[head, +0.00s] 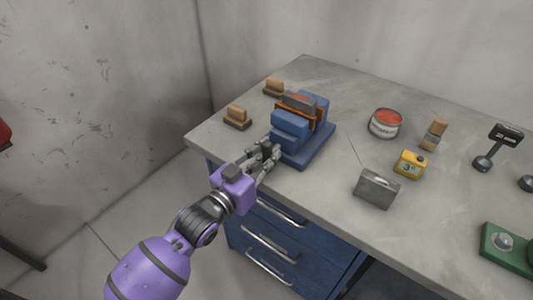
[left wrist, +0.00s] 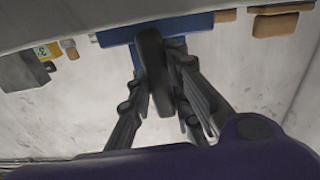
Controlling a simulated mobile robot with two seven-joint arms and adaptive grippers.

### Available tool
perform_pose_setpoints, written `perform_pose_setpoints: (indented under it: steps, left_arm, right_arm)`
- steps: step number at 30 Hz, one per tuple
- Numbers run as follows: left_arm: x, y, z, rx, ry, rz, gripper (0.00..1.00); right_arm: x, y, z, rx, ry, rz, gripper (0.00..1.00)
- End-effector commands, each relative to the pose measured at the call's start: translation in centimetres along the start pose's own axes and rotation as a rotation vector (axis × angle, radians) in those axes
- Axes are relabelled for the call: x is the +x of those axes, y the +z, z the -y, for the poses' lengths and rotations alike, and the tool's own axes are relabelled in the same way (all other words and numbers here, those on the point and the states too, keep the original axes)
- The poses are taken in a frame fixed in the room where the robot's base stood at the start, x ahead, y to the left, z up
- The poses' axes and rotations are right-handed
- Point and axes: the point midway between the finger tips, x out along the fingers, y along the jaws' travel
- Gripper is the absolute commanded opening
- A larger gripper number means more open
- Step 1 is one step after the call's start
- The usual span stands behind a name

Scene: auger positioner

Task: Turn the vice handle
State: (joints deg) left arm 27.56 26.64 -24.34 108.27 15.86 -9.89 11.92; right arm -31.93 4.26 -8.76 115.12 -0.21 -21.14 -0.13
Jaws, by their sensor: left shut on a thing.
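The blue vice (head: 292,125) stands at the left front corner of the workbench, with orange and grey pieces showing between its jaws. My left gripper (head: 268,153) reaches in from the left at the front of the vice, where its handle is. In the left wrist view, the dark, rounded handle (left wrist: 154,65) lies between the fingers, and the gripper (left wrist: 158,90) is shut on it. The blue vice body shows behind it at the top of that view. In the head view the fingers partly hide the handle. My right gripper is not in view.
Two wooden-handled brushes (head: 237,117) (head: 274,87) lie left of the vice. To the right stand a red-topped can (head: 385,123), a grey metal box (head: 377,188) and a yellow device (head: 409,164). Blue drawers (head: 290,241) with metal handles are below the workbench (head: 340,85).

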Motion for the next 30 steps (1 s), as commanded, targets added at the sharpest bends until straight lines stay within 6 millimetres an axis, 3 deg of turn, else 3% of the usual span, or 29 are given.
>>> perform_pose_setpoints:
  steps: [6,18,30]
  left_arm:
    - [0.0,-0.4,-0.1,0.21,0.0,-0.002,0.0]
    - [0.0,-0.2,-0.3,0.58,0.0,-0.002,0.0]
    - [0.0,0.0,-0.4,0.839,-0.001,-0.002,0.0]
  right_arm:
    - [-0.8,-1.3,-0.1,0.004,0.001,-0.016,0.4]
    - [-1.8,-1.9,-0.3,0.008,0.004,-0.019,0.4]
    - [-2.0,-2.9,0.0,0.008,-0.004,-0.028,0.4]
